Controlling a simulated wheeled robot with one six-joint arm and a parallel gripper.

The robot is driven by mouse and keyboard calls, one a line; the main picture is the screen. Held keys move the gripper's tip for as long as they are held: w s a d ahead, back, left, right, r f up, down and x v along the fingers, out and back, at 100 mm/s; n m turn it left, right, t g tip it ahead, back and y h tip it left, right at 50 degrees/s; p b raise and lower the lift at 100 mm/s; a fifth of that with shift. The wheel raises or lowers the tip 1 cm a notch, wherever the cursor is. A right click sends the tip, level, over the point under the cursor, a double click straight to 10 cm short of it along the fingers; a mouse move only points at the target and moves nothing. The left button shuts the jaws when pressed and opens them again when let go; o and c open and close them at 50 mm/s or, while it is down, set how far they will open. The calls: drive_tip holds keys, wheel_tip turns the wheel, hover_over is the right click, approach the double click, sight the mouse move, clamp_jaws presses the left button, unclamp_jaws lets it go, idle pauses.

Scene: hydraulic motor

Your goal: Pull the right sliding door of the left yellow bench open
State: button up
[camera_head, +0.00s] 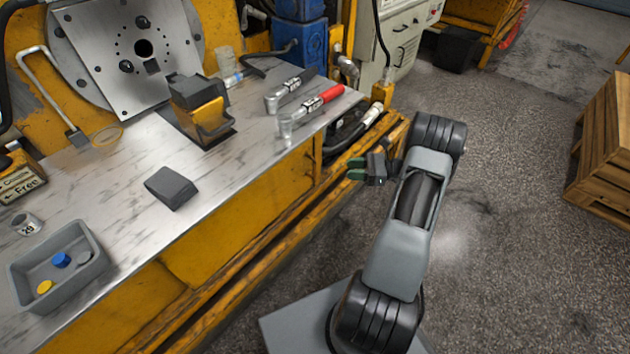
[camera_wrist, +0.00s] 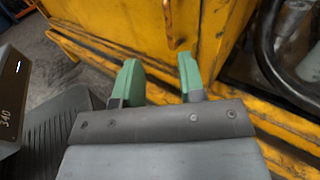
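The left yellow bench (camera_head: 225,270) has a worn metal top and yellow front panels. A yellow panel (camera_head: 285,187) that looks like its right door is at the right part of the front. In the wrist view a yellow panel (camera_wrist: 110,22) fills the upper middle, with a narrow vertical handle-like strip (camera_wrist: 169,22) on it. My gripper (camera_head: 355,168) is in front of the bench's right end. In the wrist view my gripper (camera_wrist: 160,68) shows two green fingers apart with nothing between them. The strip's lower end is just beyond the fingertips; I cannot tell whether they touch.
An open bay with a black hose (camera_wrist: 268,55) is right of the panel. A yellow ledge (camera_head: 250,270) runs along the bench foot. The bench top holds a grey bin (camera_head: 92,255), a grey block (camera_head: 171,188) and a red-handled tool (camera_head: 320,100). A wooden crate (camera_head: 608,150) stands right; floor between is clear.

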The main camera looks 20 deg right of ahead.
sight(314, 176)
drive_tip(key=shift+m+t, duration=0.5)
drive_tip(key=shift+t, duration=0.1)
drive_tip(key=b+x, duration=0.1)
drive_tip(key=x, duration=0.3)
drive_tip(key=f+b+x, duration=0.1)
drive_tip(key=x, duration=0.3)
drive_tip(key=f+b+x, duration=0.1)
drive_tip(key=x, duration=0.3)
drive_tip(key=shift+w+a+b, duration=0.15)
drive_tip(key=shift+w+b, duration=0.2)
drive_tip(key=shift+b, duration=0.05)
clamp_jaws()
